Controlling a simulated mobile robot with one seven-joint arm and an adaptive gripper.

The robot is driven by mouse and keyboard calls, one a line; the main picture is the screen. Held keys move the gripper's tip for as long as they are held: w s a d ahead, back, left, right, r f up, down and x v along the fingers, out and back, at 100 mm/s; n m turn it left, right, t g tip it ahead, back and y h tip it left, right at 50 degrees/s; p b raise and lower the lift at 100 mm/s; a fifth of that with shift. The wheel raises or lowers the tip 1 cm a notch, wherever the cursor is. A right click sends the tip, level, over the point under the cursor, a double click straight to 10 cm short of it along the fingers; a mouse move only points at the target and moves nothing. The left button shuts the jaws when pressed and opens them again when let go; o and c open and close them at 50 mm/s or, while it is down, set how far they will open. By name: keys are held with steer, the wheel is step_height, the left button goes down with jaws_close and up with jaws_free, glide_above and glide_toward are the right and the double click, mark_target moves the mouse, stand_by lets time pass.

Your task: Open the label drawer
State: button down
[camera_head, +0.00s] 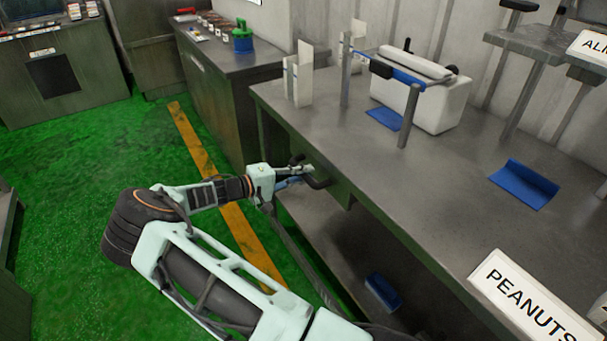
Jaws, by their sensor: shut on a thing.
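The label drawer (337,187) is a grey-green front under the near edge of the metal table, toward its left end. A dark bar handle (319,183) stands out from it. My gripper (304,174) is at this handle, with my arm reaching up from the bottom of the view. Its fingers are small and dark here, and they are shut on the handle. The inside of the drawer is not visible, and I cannot tell how far it stands out from the table.
The metal table (440,205) carries a white machine (440,103), blue scoop-like pieces (525,185) and white upright plates (304,75). A PEANUTS sign (530,305) is at the lower right. A blue item (383,292) lies on the lower shelf. Green floor (70,240) is open at left.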

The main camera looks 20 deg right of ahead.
steer(key=f+b+v, duration=0.2)
steer(key=v, duration=0.9)
steer(key=a+f+b+v, duration=0.1)
steer(key=f+b+v, duration=0.1)
steer(key=v, duration=1)
steer(key=shift+f+b, duration=0.3)
steer(key=shift+b, duration=0.45)
steer(key=shift+s, duration=0.1)
steer(key=c, duration=1.8)
jaws_free()
steer(key=shift+c, duration=0.2)
steer(key=v, duration=1.2)
steer(key=shift+d+r, duration=0.1)
steer(key=shift+r, duration=0.05)
